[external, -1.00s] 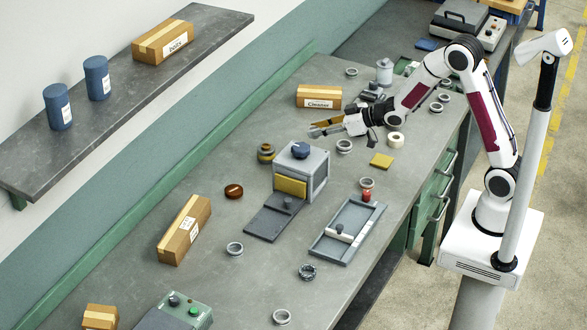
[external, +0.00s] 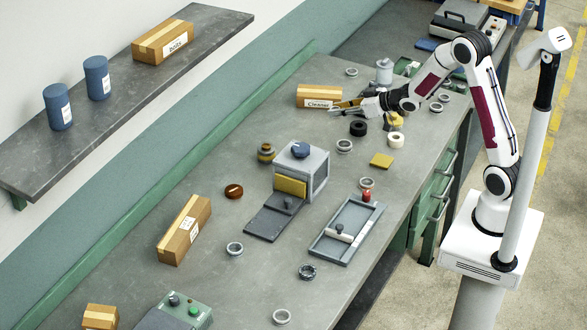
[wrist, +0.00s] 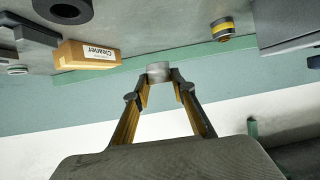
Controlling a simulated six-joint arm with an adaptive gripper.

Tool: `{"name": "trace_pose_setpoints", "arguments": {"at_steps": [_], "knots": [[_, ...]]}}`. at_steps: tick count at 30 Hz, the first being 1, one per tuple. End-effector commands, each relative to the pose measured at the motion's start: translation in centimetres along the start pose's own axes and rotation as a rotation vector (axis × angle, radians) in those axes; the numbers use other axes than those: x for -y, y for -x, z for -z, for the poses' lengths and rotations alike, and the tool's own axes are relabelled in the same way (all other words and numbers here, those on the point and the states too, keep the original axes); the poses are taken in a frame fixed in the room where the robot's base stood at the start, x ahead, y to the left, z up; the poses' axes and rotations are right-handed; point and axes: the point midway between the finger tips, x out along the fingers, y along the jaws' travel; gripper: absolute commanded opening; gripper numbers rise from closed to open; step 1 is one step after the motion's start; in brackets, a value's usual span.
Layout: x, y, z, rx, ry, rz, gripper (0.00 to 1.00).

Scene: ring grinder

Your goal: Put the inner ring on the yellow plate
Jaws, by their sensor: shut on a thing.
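My gripper (external: 337,107) is held over the bench in front of the Cleaner box in the external view. In the wrist view my gripper (wrist: 160,80) is shut on a small grey metal ring (wrist: 158,70), which sits between the two fingertips. In the external view this ring is too small to make out. A flat yellow plate (external: 381,160) lies on the grey bench, to the lower right of my gripper and apart from it. The wrist view does not show the yellow plate.
The Cleaner box (external: 312,96) stands close behind my gripper. A black roll (external: 358,128), a cream roll (external: 396,139) and several loose rings lie nearby. A grey grinder-like machine (external: 313,168) stands towards the middle. A blue-grey tray (external: 346,232) is near the front edge.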

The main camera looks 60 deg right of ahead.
Motion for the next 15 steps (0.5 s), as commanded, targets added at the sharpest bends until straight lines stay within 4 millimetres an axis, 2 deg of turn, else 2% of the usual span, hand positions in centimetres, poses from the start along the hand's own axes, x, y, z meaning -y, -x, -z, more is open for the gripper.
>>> {"name": "trace_pose_setpoints", "arguments": {"at_steps": [1,3,15], "knots": [[-1.2,0.3,0.1,-0.002,0.000,-0.004,0.02],[-2.1,0.7,0.1,-0.002,0.002,0.001,0.02],[-5.8,2.8,0.2,-0.003,0.031,0.061,0.02]]}}
